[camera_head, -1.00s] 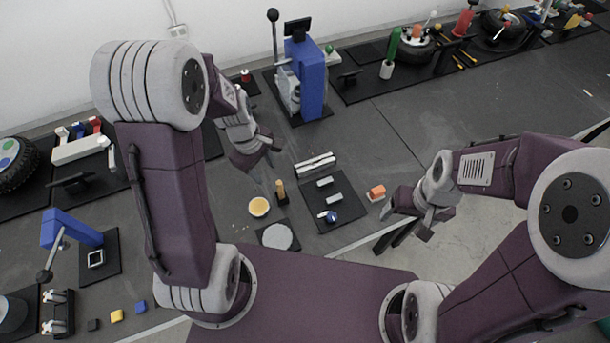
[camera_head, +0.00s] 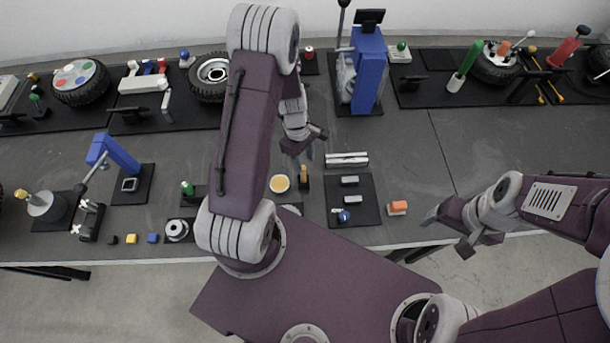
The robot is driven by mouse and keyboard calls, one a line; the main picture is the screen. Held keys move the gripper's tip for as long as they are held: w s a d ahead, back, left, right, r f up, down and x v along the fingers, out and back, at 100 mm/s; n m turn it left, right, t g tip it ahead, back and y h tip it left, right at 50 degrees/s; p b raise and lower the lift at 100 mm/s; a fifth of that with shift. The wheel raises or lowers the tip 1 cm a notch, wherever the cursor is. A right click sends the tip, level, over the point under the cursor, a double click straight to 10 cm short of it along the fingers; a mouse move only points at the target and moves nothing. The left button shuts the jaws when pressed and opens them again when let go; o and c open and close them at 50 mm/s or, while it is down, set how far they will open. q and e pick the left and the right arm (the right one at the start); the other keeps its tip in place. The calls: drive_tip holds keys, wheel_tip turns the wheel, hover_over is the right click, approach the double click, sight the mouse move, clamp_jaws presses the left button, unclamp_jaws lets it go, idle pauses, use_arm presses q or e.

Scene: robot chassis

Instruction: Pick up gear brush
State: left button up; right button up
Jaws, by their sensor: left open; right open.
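Which item is the gear brush is not certain from this view. A small block with an orange top and a pale underside (camera_head: 397,208), which looks brush-like, lies on the bench near its front edge. A small upright item with a tan handle (camera_head: 304,178) stands to its left, beside a yellow round dish (camera_head: 279,184). My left gripper (camera_head: 302,160) is open and empty above the bench, just behind the tan-handled item. My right gripper (camera_head: 448,234) is open and empty near the bench's front edge, to the right of the orange-topped block.
A black mat (camera_head: 365,187) with small grey blocks and a blue-ended part lies between the dish and the orange-topped block. A blue press (camera_head: 368,70) stands behind. Another blue press (camera_head: 122,153) stands at left.

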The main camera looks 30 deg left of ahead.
sight(303, 167)
use_arm(q)
drive_tip(key=f, duration=0.4)
drive_tip(key=shift+s+a, duration=0.2)
drive_tip(key=shift+a, duration=0.05)
drive_tip(key=shift+f, duration=0.45)
drive_tip(key=shift+w+d+f, duration=0.1)
drive_tip(key=shift+w+d, duration=0.1)
drive_tip(key=shift+s, duration=0.1)
clamp_jaws()
use_arm(e)
drive_tip(key=shift+s+a+r, duration=0.2)
drive_tip(key=shift+s+a, duration=0.05)
drive_tip(key=shift+w, duration=0.1)
